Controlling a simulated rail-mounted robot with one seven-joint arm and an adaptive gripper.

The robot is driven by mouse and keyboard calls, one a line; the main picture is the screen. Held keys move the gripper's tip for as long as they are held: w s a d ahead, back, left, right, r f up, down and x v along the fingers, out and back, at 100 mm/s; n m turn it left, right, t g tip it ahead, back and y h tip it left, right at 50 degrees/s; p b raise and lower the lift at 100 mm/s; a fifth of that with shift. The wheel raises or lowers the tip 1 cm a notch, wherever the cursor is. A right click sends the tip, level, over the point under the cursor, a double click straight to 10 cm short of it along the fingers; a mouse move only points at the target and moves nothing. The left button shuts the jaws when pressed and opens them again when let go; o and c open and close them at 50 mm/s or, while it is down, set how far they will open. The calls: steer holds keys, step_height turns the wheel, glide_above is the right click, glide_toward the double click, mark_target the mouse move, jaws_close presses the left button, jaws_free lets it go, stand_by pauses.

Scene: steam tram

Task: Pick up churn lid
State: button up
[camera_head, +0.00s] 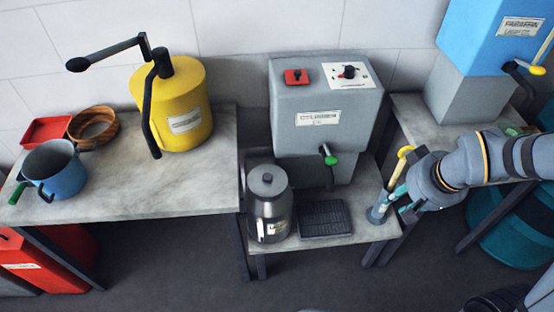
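A dark grey metal churn (268,221) stands upright on the low middle bench. Its round lid (268,183), with a small dark knob on top, sits on the churn's mouth. My gripper (402,199) is to the right of the churn, well apart from the lid, beyond the dark grate. It points left, beside a slim blue-grey vessel with a yellow-topped handle (406,151). The fingers are small and partly hidden, so I cannot tell their opening or whether they touch the vessel.
A grey dispenser (325,115) with a green-tipped tap stands behind the churn. A dark grate (325,218) lies right of the churn. The left table holds a yellow canister (180,100) with a black crank, a blue pot (58,170), a wooden ring and a red tray.

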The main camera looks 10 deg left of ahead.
steer(key=shift+o, duration=1.2)
steer(key=shift+o, duration=0.8)
